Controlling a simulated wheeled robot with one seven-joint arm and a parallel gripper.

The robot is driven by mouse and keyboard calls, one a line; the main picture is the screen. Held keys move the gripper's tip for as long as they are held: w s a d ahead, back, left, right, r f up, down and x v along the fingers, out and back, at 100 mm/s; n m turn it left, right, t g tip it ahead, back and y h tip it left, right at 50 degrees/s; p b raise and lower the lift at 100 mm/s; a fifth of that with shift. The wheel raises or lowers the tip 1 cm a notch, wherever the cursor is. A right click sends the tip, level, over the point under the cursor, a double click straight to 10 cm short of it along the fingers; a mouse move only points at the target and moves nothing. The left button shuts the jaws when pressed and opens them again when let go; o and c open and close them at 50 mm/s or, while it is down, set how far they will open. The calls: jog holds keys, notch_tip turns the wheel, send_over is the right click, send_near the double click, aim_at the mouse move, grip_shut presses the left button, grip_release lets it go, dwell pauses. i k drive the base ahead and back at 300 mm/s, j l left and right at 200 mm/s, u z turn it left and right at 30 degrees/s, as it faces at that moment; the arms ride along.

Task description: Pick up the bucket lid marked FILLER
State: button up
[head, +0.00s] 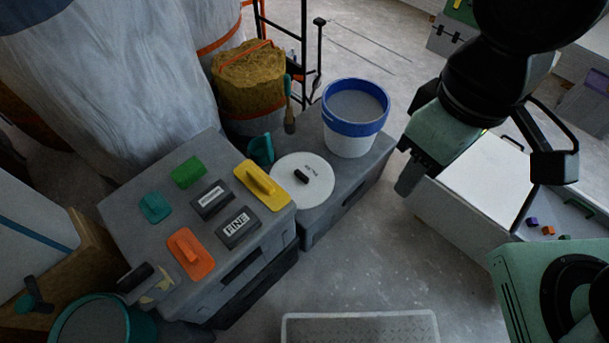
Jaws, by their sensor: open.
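The bucket lid (318,193) is a white disc with a black knob in the middle. It lies flat on a low grey box, left of and in front of a white bucket with a blue band (349,141). Small dark lettering shows beside the knob, too small to read surely. My gripper (481,175) is at the right, well apart from the lid and to the right of the bucket. Its fingers are apart, with nothing seen between them.
A grey case (222,265) left of the lid bears orange, yellow, green and teal tools and dark blocks, one marked FINE. A yellow-brown filled bucket (250,85) and a brush (289,115) stand behind. A white-topped box (470,185) is under my gripper.

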aim_at(307, 177)
jog(key=l+u, duration=0.1)
jog(key=u, duration=0.3)
jog(key=i+l+u, duration=0.1)
jog(key=u, duration=0.25)
jog(key=l+u, duration=0.15)
jog(key=u, duration=0.25)
jog(key=i+l+u, duration=0.1)
jog(key=u, duration=0.25)
jog(key=l, duration=0.8)
jog(key=i+l, duration=0.1)
jog(key=l, duration=0.65)
